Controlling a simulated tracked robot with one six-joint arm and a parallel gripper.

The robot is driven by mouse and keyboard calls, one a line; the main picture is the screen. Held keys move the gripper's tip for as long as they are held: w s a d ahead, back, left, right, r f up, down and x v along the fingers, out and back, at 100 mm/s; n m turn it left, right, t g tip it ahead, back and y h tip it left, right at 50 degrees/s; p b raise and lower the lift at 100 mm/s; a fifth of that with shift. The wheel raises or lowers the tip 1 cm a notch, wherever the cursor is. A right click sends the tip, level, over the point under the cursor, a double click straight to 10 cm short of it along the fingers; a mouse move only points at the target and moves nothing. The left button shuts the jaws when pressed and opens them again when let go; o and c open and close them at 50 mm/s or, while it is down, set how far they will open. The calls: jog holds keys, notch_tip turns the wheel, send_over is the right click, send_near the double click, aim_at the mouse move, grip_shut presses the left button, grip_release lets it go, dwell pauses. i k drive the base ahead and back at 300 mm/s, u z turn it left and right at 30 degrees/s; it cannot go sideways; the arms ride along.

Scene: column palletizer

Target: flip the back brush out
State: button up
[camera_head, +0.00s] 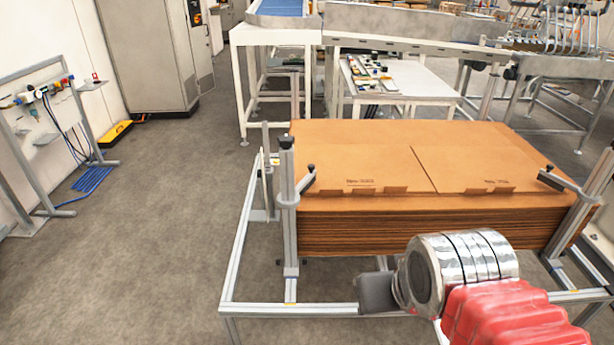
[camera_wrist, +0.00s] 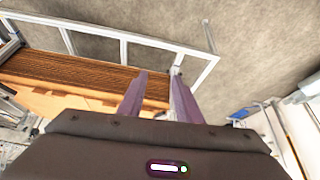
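A stack of flat brown cardboard (camera_head: 400,222) stands in an aluminium frame (camera_head: 226,290) in the head view. The left front post (camera_head: 290,205) carries a short clamped arm (camera_head: 306,183) with a black knob, turned toward the stack's front left corner. A similar arm (camera_head: 565,183) sits at the right post. I cannot tell which part is the back brush. My gripper (camera_wrist: 158,76) is open, its two purple fingers apart near the stack's edge and a frame post (camera_wrist: 177,62); I see nothing held. In the head view, its fingers are hidden.
A white table (camera_head: 425,82) with small parts and a conveyor (camera_head: 400,30) stand behind the stack. A stand with hoses (camera_head: 50,130) is at left, blue hoses (camera_head: 90,180) lie on the floor. Grey floor (camera_head: 150,245) left of the frame is clear.

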aim_at(303, 185)
jog(key=u, duration=0.7)
jog(key=i, duration=0.7)
jog(key=u, duration=0.75)
